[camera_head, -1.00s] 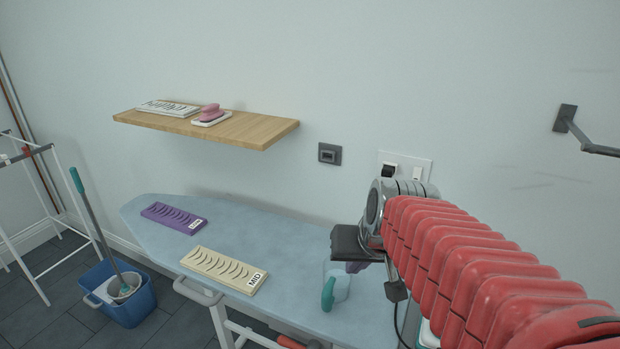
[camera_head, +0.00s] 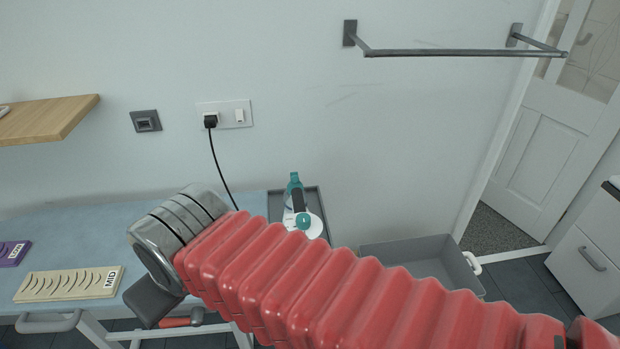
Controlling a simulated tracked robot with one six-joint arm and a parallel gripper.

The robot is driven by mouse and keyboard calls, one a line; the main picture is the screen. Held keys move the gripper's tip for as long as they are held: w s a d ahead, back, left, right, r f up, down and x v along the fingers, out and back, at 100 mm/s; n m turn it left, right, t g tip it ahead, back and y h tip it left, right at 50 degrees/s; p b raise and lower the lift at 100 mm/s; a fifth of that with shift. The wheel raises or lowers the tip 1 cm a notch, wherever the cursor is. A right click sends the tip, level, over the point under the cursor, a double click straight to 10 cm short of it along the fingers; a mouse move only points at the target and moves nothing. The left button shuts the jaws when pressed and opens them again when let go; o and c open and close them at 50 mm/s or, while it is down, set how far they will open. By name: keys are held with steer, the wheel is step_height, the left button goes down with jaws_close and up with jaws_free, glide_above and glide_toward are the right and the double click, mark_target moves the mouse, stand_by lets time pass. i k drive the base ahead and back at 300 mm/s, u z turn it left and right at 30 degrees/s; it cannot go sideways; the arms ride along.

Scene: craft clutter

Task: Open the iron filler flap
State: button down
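The iron (camera_head: 301,224), white and teal with a dark handle, is on a grey rest at the right end of the ironing board (camera_head: 60,215). Its filler flap is too small to make out. My red ribbed arm crosses in front and hides the lower part of the rest. My gripper (camera_head: 150,302) shows as a dark block below the grey wrist, left of the iron and apart from it. Its fingertips are not clear, so I cannot tell whether it is open.
A cream MID board (camera_head: 65,284) and a purple board (camera_head: 12,253) lie on the ironing board. A black plug (camera_head: 210,121) with a cord is in the wall socket. A shelf (camera_head: 45,120) is at left, a wall rail (camera_head: 450,52) above, a grey bin (camera_head: 420,252) at right.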

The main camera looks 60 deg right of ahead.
mark_target(294, 182)
steer(key=u, duration=1.05)
steer(key=k, duration=0.7)
steer(key=z, duration=0.9)
